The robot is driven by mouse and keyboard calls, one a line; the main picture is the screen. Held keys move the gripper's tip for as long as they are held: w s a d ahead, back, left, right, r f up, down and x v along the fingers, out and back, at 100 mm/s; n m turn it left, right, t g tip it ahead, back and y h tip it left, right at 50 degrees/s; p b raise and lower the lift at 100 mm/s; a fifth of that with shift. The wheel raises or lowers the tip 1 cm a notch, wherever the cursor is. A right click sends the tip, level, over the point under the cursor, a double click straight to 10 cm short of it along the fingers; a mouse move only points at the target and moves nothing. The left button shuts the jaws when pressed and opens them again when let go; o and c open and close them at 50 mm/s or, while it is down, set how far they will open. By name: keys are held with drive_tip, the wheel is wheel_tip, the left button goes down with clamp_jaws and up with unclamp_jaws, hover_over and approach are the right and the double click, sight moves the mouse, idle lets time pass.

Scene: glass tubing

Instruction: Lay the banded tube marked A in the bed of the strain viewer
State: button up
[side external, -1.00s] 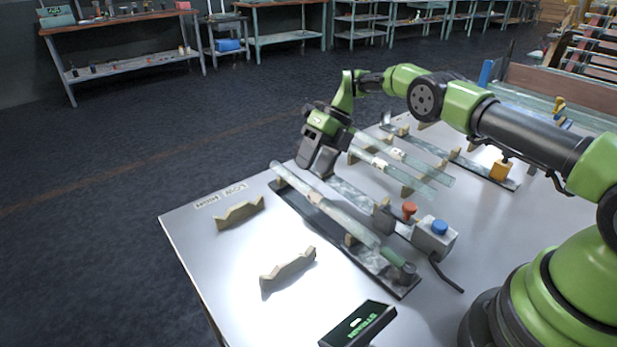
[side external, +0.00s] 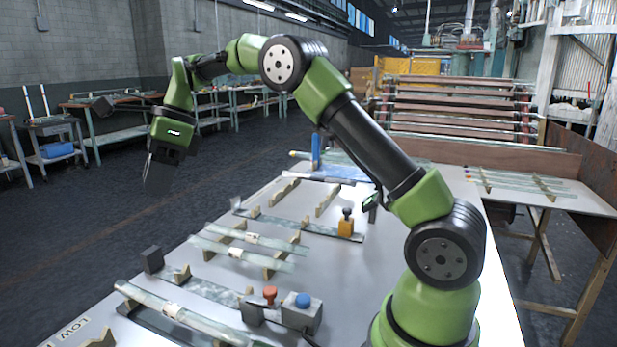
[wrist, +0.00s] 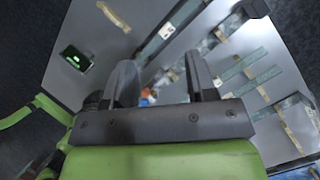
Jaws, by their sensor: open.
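My gripper (side external: 160,170) is open and empty, raised above and beyond the table's left edge; its two fingers show in the wrist view (wrist: 165,82). A clear tube with a white label (side external: 185,317) lies along a dark-based rail (side external: 150,325) at the near left. Two more clear tubes, an upper one (side external: 262,240) and a lower one (side external: 215,247), lie side by side across wooden notched rests (side external: 278,262). They carry small pale labels. The letters are too small to read, so I cannot tell which is A. I cannot tell for certain which fixture is the strain viewer.
A grey box with a blue button (side external: 302,312) and red knob (side external: 270,295) stands by a flat rail (side external: 205,290). Another rail with an orange block (side external: 346,225) lies farther back. A dark device with a green display (wrist: 75,58) sits near the table edge.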

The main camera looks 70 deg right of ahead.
drive_tip(key=s+a+r+n+t+h, duration=0.15)
drive_tip(key=s+r+n, duration=0.25)
drive_tip(key=s+n, duration=0.5)
drive_tip(key=s+a+r+n+t+h, duration=0.15)
drive_tip(key=s+r+n, duration=0.4)
drive_tip(key=s, duration=0.55)
drive_tip(key=s+f+n+t, duration=0.2)
drive_tip(key=s+f+n, duration=0.2)
drive_tip(key=s+n, duration=0.3)
drive_tip(key=shift+s+f, duration=0.2)
drive_tip(key=shift+f, duration=0.15)
